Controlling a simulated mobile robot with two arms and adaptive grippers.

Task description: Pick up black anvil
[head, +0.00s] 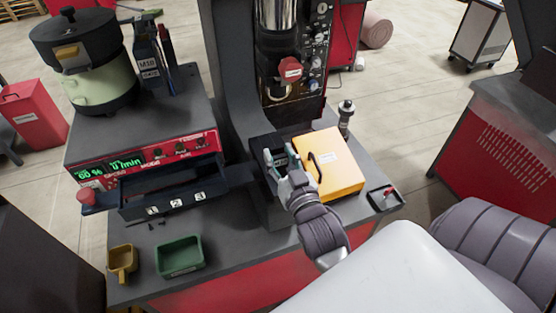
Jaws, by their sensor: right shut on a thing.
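The black anvil (262,144) is a dark block in the press, left of the orange box. My right gripper (280,158) reaches in from the lower right, its fingers closed around a dark part of the anvil. Fingers and wrist hide some of the anvil, and I cannot tell whether it is lifted off its seat. My left gripper is not in view.
An orange box (334,163) stands right beside my right gripper. The press ram with a red part (290,70) hangs above. A black drawer tray (172,188), a green bin (180,256) and a yellow cup (122,262) are on the left.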

